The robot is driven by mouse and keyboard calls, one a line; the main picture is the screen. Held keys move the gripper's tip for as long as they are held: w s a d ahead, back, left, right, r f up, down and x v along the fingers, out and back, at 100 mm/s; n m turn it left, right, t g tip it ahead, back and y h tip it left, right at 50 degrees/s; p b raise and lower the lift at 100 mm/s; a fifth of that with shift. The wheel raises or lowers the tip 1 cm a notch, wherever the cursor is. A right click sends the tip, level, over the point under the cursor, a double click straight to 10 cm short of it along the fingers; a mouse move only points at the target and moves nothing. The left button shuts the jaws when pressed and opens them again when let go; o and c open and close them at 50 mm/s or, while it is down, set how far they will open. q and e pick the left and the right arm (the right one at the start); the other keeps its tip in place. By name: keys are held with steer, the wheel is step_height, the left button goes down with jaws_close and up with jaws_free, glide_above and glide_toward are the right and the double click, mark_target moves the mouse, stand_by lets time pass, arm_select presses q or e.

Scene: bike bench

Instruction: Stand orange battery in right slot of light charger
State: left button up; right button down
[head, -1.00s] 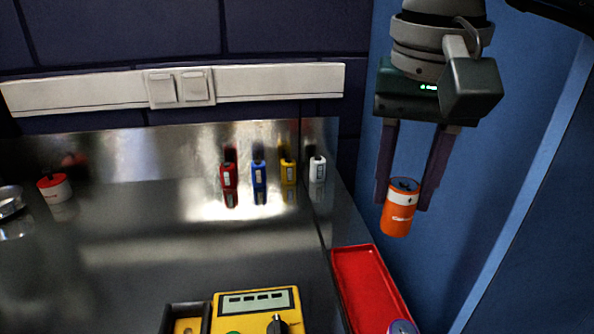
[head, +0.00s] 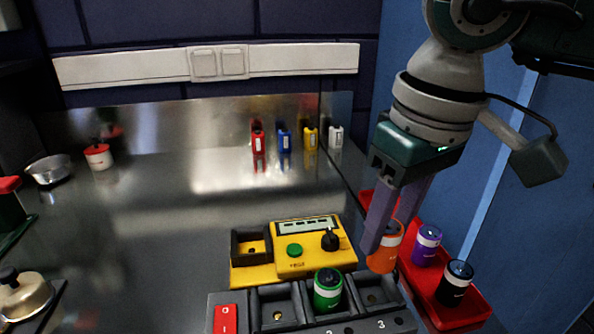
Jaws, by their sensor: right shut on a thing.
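My right gripper (head: 388,232) reaches in from the upper right and is shut on the orange battery (head: 383,256). The battery hangs near upright, with a white band, in front of the red tray's left edge and close to the charger's right end. A grey charger (head: 340,325) lies at the bottom edge, partly cut off, with a red switch (head: 226,318) at its left. A green battery (head: 327,291) stands in its middle slot. The left slot (head: 277,305) and right slot (head: 375,290) look empty. My left gripper is not in view.
A yellow tester (head: 308,262) with a green button and black knob stands behind the charger. A red tray (head: 470,311) at right holds a purple battery (head: 427,245) and a black battery (head: 455,283). Several coloured small items (head: 284,140) stand at the back wall. The middle-left bench is clear.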

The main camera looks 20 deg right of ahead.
mark_target(380, 262)
steer(key=shift+f, duration=0.3)
steer(key=shift+d+f+b, duration=0.1)
steer(key=shift+f+b, duration=0.4)
steer(key=shift+w+f+b, duration=0.1)
steer(key=shift+f+b, duration=1.25)
steer(key=shift+f, duration=0.8)
steer(key=shift+b, duration=0.5)
steer(key=shift+f+b, duration=0.6)
steer(key=shift+b, duration=0.1)
steer(key=c, duration=0.8)
jaws_free()
steer(key=shift+o, duration=0.2)
